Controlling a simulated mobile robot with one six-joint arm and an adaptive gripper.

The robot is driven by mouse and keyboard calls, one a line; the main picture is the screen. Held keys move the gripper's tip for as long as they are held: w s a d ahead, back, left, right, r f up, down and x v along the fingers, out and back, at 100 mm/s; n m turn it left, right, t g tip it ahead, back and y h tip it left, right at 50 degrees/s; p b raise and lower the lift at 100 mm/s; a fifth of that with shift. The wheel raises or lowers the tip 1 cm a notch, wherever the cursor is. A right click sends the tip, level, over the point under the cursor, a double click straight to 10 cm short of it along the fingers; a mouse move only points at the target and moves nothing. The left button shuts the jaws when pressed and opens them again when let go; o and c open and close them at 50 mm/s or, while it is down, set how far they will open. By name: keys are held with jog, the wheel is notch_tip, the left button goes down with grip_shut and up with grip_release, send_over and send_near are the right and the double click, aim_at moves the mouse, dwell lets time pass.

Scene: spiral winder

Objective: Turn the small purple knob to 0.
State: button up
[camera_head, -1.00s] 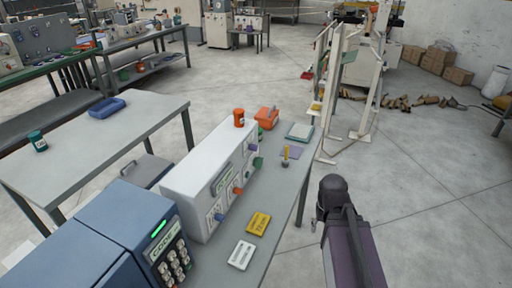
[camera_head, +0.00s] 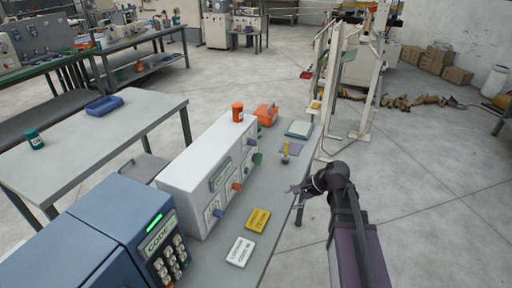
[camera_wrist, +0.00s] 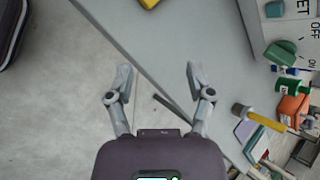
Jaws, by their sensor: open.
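The small purple knob (camera_head: 252,142) is on the front face of the white control box (camera_head: 196,172), near its far end. Its pointer and scale are too small to read. A green knob (camera_head: 257,159) sits just below it. A red-orange knob (camera_head: 237,187) and a blue knob (camera_head: 218,213) are nearer on the same face. My gripper (camera_head: 297,190) is open and empty, beside the bench's right edge, apart from the knobs. In the wrist view my open gripper (camera_wrist: 160,75) points at the bench edge; the green knob (camera_wrist: 280,53) shows at the right.
On the bench (camera_head: 215,262) lie a yellow card (camera_head: 258,220) and a white card (camera_head: 240,251). A yellow-handled tool (camera_head: 286,149), an orange box (camera_head: 266,115) and a tray (camera_head: 299,129) stand farther back. A blue keypad box (camera_head: 130,235) is in front.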

jog(key=w+a+r+m+t+y+b, duration=0.2)
jog(key=w+r+m+y, duration=0.3)
jog(key=w+m, duration=0.25)
jog(key=m+t+y+b, duration=0.1)
jog(key=m+t+y, duration=0.25)
jog(key=m, duration=0.35)
send_near(256, 143)
jog(key=d, duration=0.1)
jog(key=d+g, duration=0.1)
jog(key=d, duration=0.1)
jog(key=shift+s+d+f+y, duration=0.15)
jog(key=shift+s+d+y, duration=0.1)
jog(key=shift+y, duration=0.1)
jog(key=shift+w+a, duration=0.1)
jog(key=x, duration=1.3)
jog(key=shift+w+a+f, duration=0.1)
jog(key=shift+a, duration=0.2)
grip_shut()
